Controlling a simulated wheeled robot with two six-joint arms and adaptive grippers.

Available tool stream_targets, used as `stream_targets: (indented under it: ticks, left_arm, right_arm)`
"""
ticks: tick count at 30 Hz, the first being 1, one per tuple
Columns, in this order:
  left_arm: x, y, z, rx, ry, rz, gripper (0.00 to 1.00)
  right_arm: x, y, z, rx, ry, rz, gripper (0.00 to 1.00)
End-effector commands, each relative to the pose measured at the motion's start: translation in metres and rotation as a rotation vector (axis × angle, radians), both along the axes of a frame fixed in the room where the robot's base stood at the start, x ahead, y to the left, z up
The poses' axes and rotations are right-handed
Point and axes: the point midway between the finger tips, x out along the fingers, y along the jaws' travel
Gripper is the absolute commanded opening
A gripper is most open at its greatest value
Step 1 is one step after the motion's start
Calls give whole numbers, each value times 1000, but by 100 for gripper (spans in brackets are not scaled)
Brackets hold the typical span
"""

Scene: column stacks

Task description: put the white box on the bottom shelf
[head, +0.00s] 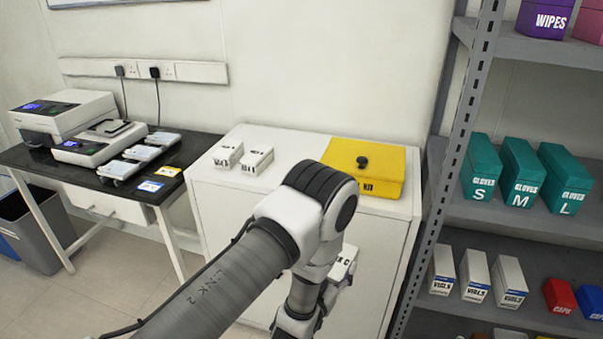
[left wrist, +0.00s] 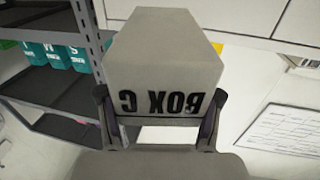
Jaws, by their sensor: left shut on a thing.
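A white box marked BOX C (left wrist: 163,60) fills the middle of the left wrist view. My left gripper (left wrist: 160,115) is shut on it, with one finger on each side. In the head view only a part of the white box (head: 344,262) shows behind my left arm, in front of the white cabinet. The gripper itself is mostly hidden there by the arm. The grey metal shelf rack (head: 456,150) stands at the right; its lowest shelf in the head view is cut off by the frame's bottom edge. My right gripper is not in view.
Vial boxes (head: 475,275) and red and blue boxes stand on one shelf, teal glove boxes (head: 520,172) above. The white cabinet (head: 290,180) carries two small white boxes (head: 242,157) and a yellow case (head: 365,165). A rack upright (head: 445,190) stands between cabinet and shelves.

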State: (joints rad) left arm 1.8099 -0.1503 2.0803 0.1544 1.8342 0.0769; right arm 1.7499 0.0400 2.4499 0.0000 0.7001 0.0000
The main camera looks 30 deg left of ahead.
Motion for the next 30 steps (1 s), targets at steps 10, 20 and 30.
stream_targets:
  ticks: [10, 20, 30]
  left_arm:
    - [83, 103, 61, -5, -14, 151, 10]
    - [100, 175, 129, 0, -4, 273, 10]
    - [99, 174, 130, 1, -2, 272, 10]
  right_arm:
    - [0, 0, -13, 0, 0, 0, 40]
    - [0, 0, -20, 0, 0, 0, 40]
    - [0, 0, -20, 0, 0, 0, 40]
